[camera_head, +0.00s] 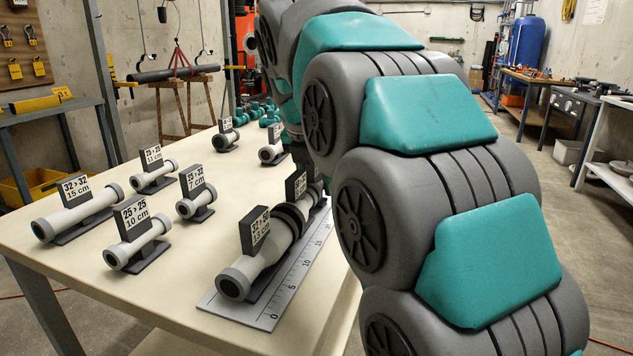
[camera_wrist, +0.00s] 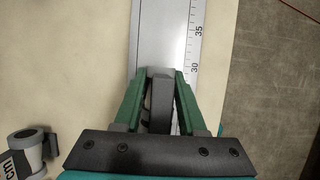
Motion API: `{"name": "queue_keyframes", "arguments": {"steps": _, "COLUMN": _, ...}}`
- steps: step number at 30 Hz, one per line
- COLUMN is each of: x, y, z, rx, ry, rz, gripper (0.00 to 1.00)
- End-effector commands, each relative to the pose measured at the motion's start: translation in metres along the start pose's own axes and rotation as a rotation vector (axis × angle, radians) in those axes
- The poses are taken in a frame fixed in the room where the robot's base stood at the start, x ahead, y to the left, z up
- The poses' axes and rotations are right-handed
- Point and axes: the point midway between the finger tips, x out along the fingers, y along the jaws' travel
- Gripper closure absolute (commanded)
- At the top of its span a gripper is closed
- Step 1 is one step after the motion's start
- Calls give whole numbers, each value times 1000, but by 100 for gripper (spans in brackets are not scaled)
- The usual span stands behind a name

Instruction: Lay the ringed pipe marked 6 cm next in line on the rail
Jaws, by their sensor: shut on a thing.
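In the wrist view the green fingers of my gripper (camera_wrist: 164,98) are shut on an upright grey plate (camera_wrist: 160,85), over the rail near its 30 mark. The plate's marking and most of the pipe below it are hidden, so I cannot read 6 cm or tell whether it touches the rail. The grey rail (camera_wrist: 160,30) is bare beyond my fingers, past 35. In the head view the rail (camera_head: 240,312) carries a grey pipe (camera_head: 262,262) with a dark tag at its near end. Another dark tag (camera_head: 297,185) stands behind it, partly hidden by my arm.
Several tagged pipes stand on the table left of the rail, including one marked 15 cm (camera_head: 78,216), one marked 10 cm (camera_head: 137,240) and one marked 7 cm (camera_head: 196,202). Smaller tagged pipes (camera_head: 226,138) and green fittings (camera_head: 250,112) lie farther back. The table's right edge is close to the rail.

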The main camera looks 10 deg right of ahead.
Motion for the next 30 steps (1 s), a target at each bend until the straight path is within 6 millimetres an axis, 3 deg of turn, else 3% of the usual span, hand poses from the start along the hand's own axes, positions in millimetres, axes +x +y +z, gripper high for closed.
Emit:
{"name": "queue_keyframes", "arguments": {"steps": 6, "x": 1, "y": 0, "z": 0, "rx": 0, "ry": 0, "rz": 0, "gripper": 100}}
{"name": "queue_keyframes", "arguments": {"steps": 7, "x": 2, "y": 0, "z": -1, "rx": 0, "ry": -1, "rz": 0, "gripper": 59}}
{"name": "queue_keyframes", "arguments": {"steps": 15, "x": 2, "y": 0, "z": 0, "rx": 0, "ry": -1, "rz": 1, "gripper": 30}}
{"name": "queue_keyframes", "arguments": {"steps": 26, "x": -1, "y": 0, "z": 0, "rx": 1, "ry": -1, "rz": 1, "gripper": 30}}
{"name": "queue_keyframes", "arguments": {"steps": 30, "x": -22, "y": 1, "z": 2, "rx": 1, "ry": -6, "rz": 4, "gripper": 30}}
